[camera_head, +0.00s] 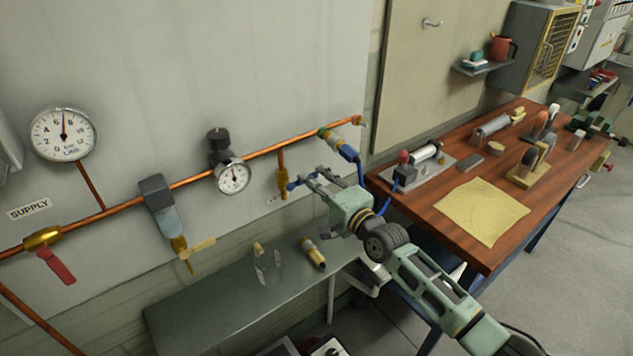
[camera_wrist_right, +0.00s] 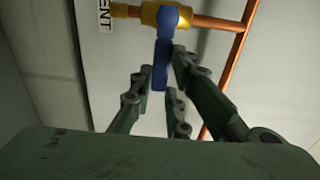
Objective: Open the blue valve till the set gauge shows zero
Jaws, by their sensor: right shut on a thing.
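The blue valve has a brass body (camera_head: 282,181) below the copper pipe and a blue lever (camera_head: 293,185), partly hidden by my right gripper (camera_head: 308,181). In the right wrist view the blue lever (camera_wrist_right: 162,58) hangs from the brass body (camera_wrist_right: 150,14), and the fingers of my right gripper (camera_wrist_right: 162,80) are shut on its lower end. The small round gauge (camera_head: 233,176) beside the dark regulator (camera_head: 218,146) is likely the set gauge; its needle points up, but the numbers are too small to read. My left gripper is out of view.
A larger line gauge (camera_head: 62,134) reads near 6. A red-handled supply valve (camera_head: 57,265) and a filter (camera_head: 163,209) are on the pipe at left. A metal shelf (camera_head: 200,312) lies below. A wooden bench (camera_head: 450,180) with tools stands at right.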

